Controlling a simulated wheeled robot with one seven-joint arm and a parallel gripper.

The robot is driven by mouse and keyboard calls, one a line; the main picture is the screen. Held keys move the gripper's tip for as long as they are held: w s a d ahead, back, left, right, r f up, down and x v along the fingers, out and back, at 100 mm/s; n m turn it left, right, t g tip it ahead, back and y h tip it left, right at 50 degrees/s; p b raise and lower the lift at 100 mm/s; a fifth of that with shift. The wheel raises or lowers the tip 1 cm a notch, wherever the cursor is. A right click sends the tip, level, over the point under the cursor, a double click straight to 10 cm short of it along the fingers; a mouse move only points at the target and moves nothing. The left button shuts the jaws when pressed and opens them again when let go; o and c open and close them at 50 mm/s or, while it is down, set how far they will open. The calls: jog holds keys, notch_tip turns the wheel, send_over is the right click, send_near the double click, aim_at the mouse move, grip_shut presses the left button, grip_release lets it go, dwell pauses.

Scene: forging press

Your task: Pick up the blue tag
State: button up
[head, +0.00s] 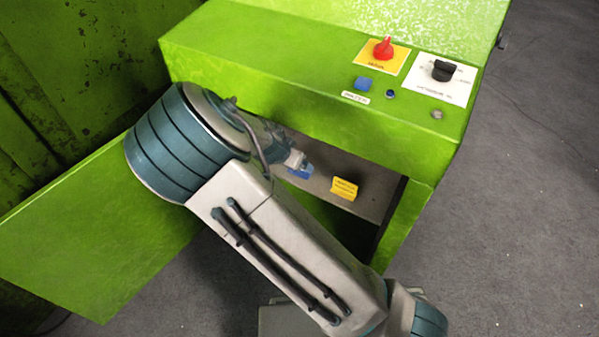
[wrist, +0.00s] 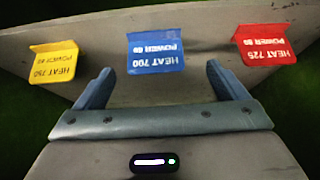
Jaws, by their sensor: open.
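The blue tag (wrist: 155,52) sits on a grey shelf (wrist: 195,20) in the middle of the wrist view, its white lettering upside down. My gripper (wrist: 160,78) is open, with one blue-grey finger to each side and a little short of the blue tag. Nothing is between the fingers except bare shelf, and I cannot tell if they touch the tag. In the head view the blue tag (head: 300,172) shows partly, beside the tip of my gripper, inside the green cabinet's opening.
A yellow tag (wrist: 56,64) stands left of the blue one and a red tag (wrist: 263,46) right of it, both apart from the fingers. The green cabinet's top panel (head: 260,50), with a red knob (head: 383,50) and a blue button (head: 362,83), overhangs the shelf. An open green door (head: 110,225) hangs at left.

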aim_at(298, 173)
jog(key=shift+s+b+x, duration=0.2)
jog(key=shift+b+x, duration=0.8)
jog(key=shift+x, duration=0.45)
jog(key=shift+s+b+x, duration=0.15)
jog(key=shift+b+x, duration=0.8)
jog(key=shift+x, duration=0.5)
jog(key=shift+d, duration=0.15)
jog(key=c, duration=1)
